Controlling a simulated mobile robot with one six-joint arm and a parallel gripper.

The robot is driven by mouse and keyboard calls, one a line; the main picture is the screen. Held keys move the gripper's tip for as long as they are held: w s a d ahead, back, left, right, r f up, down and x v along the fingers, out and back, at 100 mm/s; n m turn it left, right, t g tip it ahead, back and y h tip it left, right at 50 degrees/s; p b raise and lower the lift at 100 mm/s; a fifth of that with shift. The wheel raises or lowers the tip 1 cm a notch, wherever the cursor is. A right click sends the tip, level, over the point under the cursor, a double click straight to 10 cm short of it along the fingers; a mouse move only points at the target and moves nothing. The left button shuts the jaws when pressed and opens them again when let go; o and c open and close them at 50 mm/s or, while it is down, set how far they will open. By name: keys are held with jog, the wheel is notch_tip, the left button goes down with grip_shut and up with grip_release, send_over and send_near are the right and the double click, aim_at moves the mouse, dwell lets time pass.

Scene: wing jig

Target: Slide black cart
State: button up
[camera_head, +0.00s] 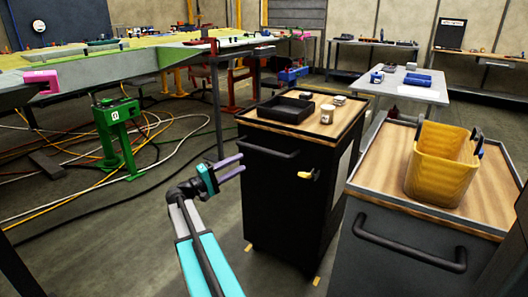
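The black cart (284,188) stands upright in the middle of the camera_head view. It has a wood-coloured top and a dark bar handle (268,149) on the side facing me. My gripper (229,168) is at the end of my teal and grey arm, to the left of the cart and a little below the handle. Its two purple fingers point right toward the cart and show a gap between them, with nothing in it. Whether the fingertips touch the cart cannot be told from this view.
A grey cart (408,248) with a yellow bin (441,165) stands close on the right. A black tray (284,109) and a white cup (327,114) sit on the black cart. A green stand (119,133) and loose cables lie left. Floor (120,235) at lower left is mostly clear.

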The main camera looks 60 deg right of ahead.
aim_at(261, 152)
jog(key=b+x, duration=0.1)
jog(key=x, duration=1.1)
jog(key=shift+s+d+r, duration=0.1)
jog(key=shift+s+d, duration=0.05)
jog(key=shift+d, duration=0.1)
